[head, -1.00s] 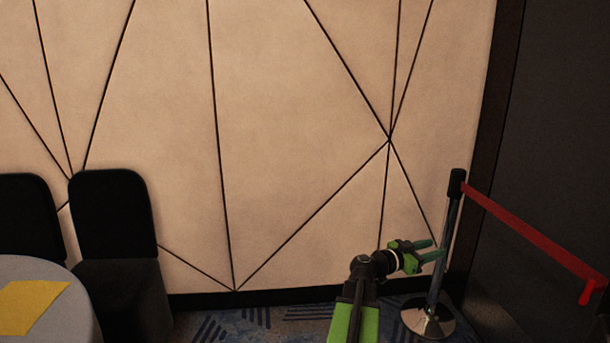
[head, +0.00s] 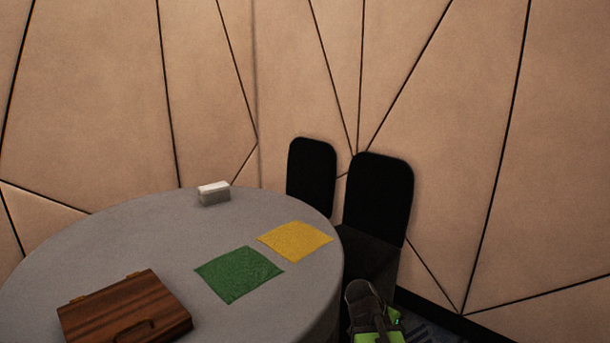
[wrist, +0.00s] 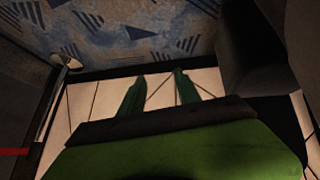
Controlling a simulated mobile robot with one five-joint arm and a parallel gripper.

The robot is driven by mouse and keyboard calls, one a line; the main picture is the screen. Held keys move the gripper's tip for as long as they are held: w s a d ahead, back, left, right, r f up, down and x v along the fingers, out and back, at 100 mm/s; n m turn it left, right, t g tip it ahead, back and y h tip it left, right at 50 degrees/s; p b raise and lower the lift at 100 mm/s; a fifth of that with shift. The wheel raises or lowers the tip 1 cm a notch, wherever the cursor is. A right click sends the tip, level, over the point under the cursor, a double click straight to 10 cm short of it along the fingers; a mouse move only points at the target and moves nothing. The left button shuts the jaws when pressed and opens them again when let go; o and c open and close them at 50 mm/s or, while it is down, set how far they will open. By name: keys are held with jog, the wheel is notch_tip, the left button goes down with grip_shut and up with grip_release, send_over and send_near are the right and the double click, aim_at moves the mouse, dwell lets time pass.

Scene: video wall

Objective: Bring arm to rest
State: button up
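My arm (head: 365,300) shows at the bottom edge of the head view, just right of the round table, with its black joint and green parts low in the picture. In the head view the fingertips are hidden or cut off. In the wrist view my gripper (wrist: 157,84) shows two dark green fingers standing apart, with nothing between them. Beyond the fingers are the panelled wall and the carpet.
A round grey table (head: 75,240) holds a wooden case (head: 120,305), a green cloth (head: 238,274), a yellow cloth (head: 296,241) and a small white-topped box (head: 214,193). Black chairs (head: 380,200) stand beyond it. A stanchion base (wrist: 66,62) shows in the wrist view.

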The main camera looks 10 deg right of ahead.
jog(key=s+a+f+n+g+y, duration=0.25)
jog(key=a+n+y, duration=0.2)
jog(key=a, duration=0.45)
jog(key=s+a+f+n+g+y, duration=0.1)
jog(key=s+a+f+n+y, duration=0.25)
jog(key=a, duration=0.55)
notch_tip(320, 180, up, 24)
jog(key=n+h+p, duration=0.1)
jog(key=n+p, duration=0.1)
jog(key=p, duration=2)
jog(key=shift+s+p, duration=0.4)
jog(key=shift+t, duration=0.25)
